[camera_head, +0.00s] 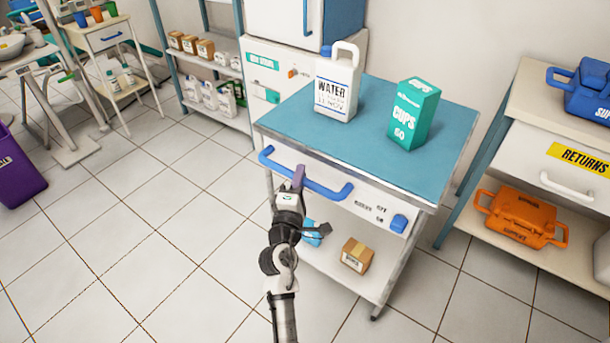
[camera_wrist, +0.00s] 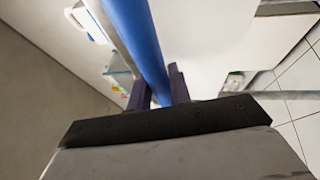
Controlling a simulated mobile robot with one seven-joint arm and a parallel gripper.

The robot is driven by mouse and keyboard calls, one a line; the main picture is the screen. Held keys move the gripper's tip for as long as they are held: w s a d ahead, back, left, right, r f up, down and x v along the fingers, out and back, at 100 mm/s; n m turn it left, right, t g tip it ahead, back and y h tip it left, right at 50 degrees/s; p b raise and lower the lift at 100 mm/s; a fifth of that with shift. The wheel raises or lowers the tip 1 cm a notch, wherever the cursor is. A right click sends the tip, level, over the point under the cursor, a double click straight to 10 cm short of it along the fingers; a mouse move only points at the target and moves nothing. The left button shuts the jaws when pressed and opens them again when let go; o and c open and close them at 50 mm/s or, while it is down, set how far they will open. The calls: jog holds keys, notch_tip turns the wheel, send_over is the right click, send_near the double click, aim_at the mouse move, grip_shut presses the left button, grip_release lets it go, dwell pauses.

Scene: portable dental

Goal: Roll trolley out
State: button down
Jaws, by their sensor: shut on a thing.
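The trolley (camera_head: 285,128) has a blue top, a white front and a lower white shelf, and stands in the middle of the head view. A blue bar handle (camera_head: 330,190) runs along its front. My gripper (camera_head: 298,178) is at the handle, a little left of its middle, shut on the bar. In the wrist view the handle (camera_wrist: 142,45) passes between the two dark fingers of my gripper (camera_wrist: 160,88). A white water jug (camera_head: 336,85) and a teal cups box (camera_head: 413,115) stand upright on the top.
A small brown box (camera_head: 356,255) sits on the trolley's lower shelf. A shelf unit with an orange case (camera_head: 520,217) and a returns drawer (camera_head: 570,160) stands close on the right. A white cabinet (camera_head: 275,60) is behind. The tiled floor (camera_head: 150,240) at left is clear.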

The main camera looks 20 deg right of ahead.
jog(key=shift+s+a+f, duration=0.1)
jog(key=shift+s+a, duration=0.35)
jog(key=shift+a, duration=0.25)
jog(key=c, duration=1.3)
grip_release()
jog(key=shift+s+a, duration=0.1)
